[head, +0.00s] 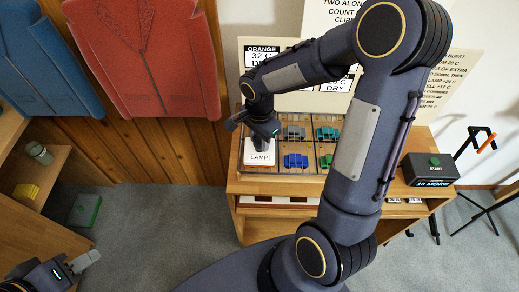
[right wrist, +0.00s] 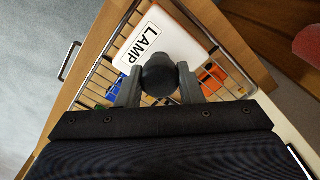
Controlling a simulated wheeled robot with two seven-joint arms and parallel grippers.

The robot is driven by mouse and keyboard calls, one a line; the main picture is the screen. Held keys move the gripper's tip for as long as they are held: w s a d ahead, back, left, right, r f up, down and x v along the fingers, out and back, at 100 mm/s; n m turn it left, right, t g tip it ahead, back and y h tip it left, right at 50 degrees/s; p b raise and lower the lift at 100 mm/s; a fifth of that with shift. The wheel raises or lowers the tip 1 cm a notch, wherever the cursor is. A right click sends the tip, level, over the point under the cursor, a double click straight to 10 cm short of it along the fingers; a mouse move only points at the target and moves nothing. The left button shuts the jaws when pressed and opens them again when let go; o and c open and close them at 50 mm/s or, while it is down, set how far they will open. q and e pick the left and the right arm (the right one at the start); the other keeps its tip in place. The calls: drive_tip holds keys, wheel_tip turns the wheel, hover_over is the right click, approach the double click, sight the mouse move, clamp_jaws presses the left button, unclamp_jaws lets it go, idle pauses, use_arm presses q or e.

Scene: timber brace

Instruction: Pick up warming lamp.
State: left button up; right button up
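The warming lamp (right wrist: 158,76) shows as a dark rounded body in the right wrist view. It is at the white pad (right wrist: 156,38) marked LAMP, which also shows in the head view (head: 257,156). My right gripper (right wrist: 160,84) has a finger on each side of the lamp, with no clear gap at either side. In the head view my right gripper (head: 263,130) points down over the pad and hides most of the lamp. I cannot tell whether the lamp touches the pad. My left gripper (head: 85,262) is low at the left, apart from everything; its finger gap is unclear.
A wooden stand (head: 238,187) carries a wire rack with blue (head: 296,161) and green (head: 327,133) pieces. A black START box (head: 431,169) is at its right. Signs stand behind. Shelves with a jar (head: 39,153) are at the left.

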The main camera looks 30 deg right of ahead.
clamp_jaws()
drive_tip(key=shift+r, duration=0.2)
